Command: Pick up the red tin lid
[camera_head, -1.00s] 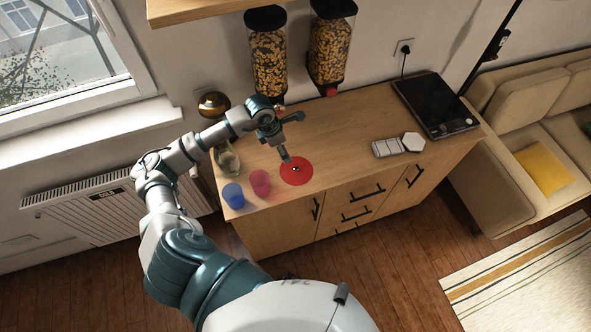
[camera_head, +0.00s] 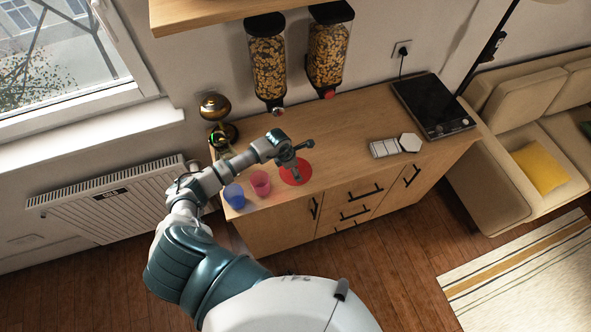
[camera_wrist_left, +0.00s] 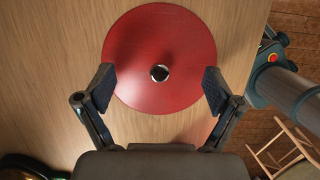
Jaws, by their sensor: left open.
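The red tin lid (camera_head: 303,174) lies flat on the wooden counter near its front edge. It is a round red disc with a small shiny knob in its middle. In the left wrist view the lid (camera_wrist_left: 160,85) shows almost whole, with the knob between the fingers. My left gripper (camera_head: 297,178) is above the lid and hides part of it in the head view. In the left wrist view the gripper (camera_wrist_left: 158,88) is open and empty, its two fingers spread on either side of the knob. My right gripper is not in view.
A pink cup (camera_head: 260,183) and a blue cup (camera_head: 234,196) stand left of the lid. A gold-topped lamp (camera_head: 214,107) is at the back left. Cereal dispensers (camera_head: 268,65) hang behind. A white hexagonal item (camera_head: 409,142) and a black hob (camera_head: 432,106) are to the right.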

